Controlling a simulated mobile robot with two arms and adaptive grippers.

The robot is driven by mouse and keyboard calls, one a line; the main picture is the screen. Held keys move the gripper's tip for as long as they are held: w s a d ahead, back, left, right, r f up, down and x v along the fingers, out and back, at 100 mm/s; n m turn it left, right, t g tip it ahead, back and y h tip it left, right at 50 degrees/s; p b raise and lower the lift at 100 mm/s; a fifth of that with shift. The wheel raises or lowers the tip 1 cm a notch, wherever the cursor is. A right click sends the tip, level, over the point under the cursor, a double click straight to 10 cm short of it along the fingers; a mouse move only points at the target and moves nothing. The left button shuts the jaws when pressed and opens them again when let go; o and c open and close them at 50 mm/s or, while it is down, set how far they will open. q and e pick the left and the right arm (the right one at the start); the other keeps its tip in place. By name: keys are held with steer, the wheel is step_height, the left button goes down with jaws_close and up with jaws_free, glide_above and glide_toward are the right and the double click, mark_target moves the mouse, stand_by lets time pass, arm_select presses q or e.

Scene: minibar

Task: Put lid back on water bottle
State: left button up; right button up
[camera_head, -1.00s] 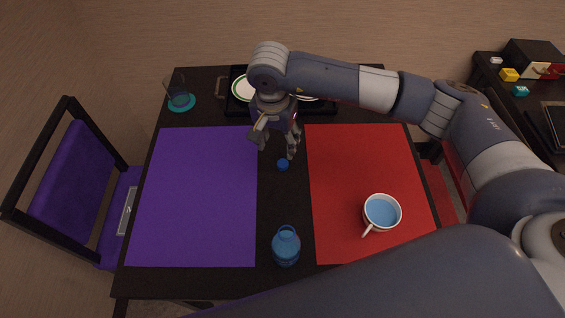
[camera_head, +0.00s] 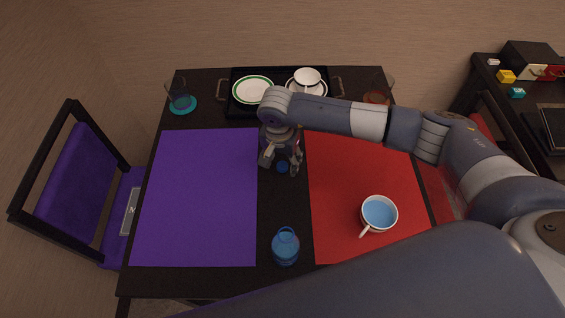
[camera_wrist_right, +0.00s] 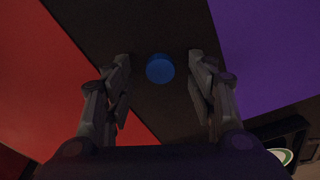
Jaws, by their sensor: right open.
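The blue lid (camera_head: 282,167) lies on the dark strip of table between the two mats. My right gripper (camera_head: 281,169) is open and points down over it. In the right wrist view the lid (camera_wrist_right: 160,68) sits between the two spread fingertips (camera_wrist_right: 160,72) and neither finger clearly touches it. The blue water bottle (camera_head: 285,246) stands upright near the table's front edge, with its open neck facing up. My left gripper is not in the head view.
A purple mat (camera_head: 197,197) lies left and a red mat (camera_head: 335,200) right. A white cup (camera_head: 379,214) stands on the red mat. A black tray (camera_head: 277,106) with dishes is at the back, with a glass (camera_head: 180,96) to its left and another glass (camera_head: 378,91) to its right.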

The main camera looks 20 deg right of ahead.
steer(key=shift+f, duration=0.45)
steer(key=c, duration=0.7)
steer(key=shift+c, duration=0.2)
steer(key=shift+r, duration=0.1)
steer(key=shift+w+r+b, duration=0.1)
steer(key=shift+r+b, duration=0.25)
steer(key=shift+r, duration=0.25)
steer(key=shift+s+r+b, duration=0.2)
steer(key=shift+r+b, duration=0.05)
steer(key=shift+r, duration=0.3)
steer(key=shift+s+r+b, duration=0.2)
steer(key=shift+r, duration=0.3)
steer(key=s+b, duration=0.1)
steer(key=s, duration=0.4)
steer(key=s+d+r+b, duration=0.1)
steer(key=s, duration=0.4)
steer(key=s+b, duration=0.1)
steer(key=s, duration=0.4)
steer(key=shift+s+d+r, duration=0.1)
steer(key=shift+d+r, duration=0.2)
steer(key=shift+d, duration=0.1)
